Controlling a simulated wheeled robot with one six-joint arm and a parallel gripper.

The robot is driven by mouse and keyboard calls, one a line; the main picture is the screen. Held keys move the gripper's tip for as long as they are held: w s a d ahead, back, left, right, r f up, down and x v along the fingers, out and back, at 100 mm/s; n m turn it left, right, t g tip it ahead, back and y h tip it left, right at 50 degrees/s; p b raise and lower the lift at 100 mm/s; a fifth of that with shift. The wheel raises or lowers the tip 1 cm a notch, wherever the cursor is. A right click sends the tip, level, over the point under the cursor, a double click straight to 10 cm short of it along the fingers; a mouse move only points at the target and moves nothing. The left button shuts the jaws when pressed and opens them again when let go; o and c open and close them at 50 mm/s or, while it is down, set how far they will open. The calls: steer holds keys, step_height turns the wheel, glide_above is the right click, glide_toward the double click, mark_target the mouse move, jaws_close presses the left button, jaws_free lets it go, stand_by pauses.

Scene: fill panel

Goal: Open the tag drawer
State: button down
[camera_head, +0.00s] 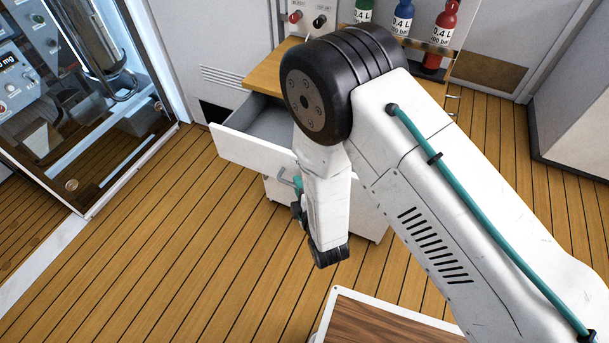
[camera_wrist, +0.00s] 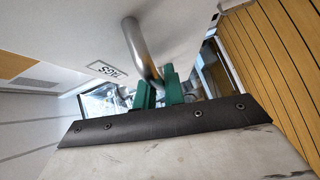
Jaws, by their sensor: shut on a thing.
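The tag drawer (camera_head: 250,152) is pulled out of a white cabinet under a wooden top, and its grey inside shows in the head view. The part I can see inside is empty; my arm hides the rest. A label reading TAGS (camera_wrist: 106,69) is on its white front in the wrist view. Its metal bar handle (camera_wrist: 140,47) stands out from the front. My gripper (camera_wrist: 160,88) has green fingers, one on each side of the handle, shut on it. In the head view my arm covers most of the gripper.
A glass-fronted cabinet (camera_head: 95,130) is at the left. A brown-topped white-edged surface (camera_head: 385,322) is at the front. The plank floor (camera_head: 190,240) before the drawer is clear.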

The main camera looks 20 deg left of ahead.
steer(key=shift+s+a, duration=0.2)
steer(key=shift+s, duration=1.75)
